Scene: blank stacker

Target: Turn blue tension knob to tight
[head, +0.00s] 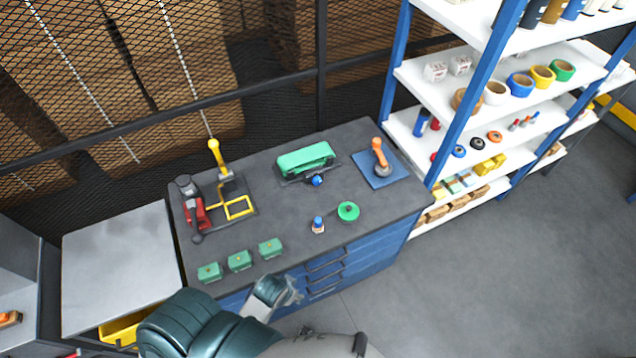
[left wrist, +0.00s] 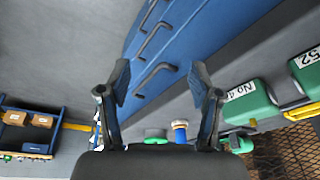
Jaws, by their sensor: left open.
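The blue tension knob (head: 317,180) is small and sits on the front side of a green device (head: 306,158) at the back middle of the workbench. Its exact setting is too small to read. My left gripper (head: 291,291) is in front of the bench's near edge, well apart from the knob. In the left wrist view my left gripper (left wrist: 160,82) is open and empty, with drawer fronts and handles behind its fingers. I cannot make out the knob in that view. My right gripper is not in view.
On the workbench (head: 270,205) stand several green blocks (head: 239,261), a small blue-capped bottle (head: 318,225), a round green part (head: 348,211), a red-and-grey tool (head: 190,205), a yellow tool (head: 217,158) and an orange-handled tool (head: 379,158) on a blue mat. Shelves (head: 440,110) stand right.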

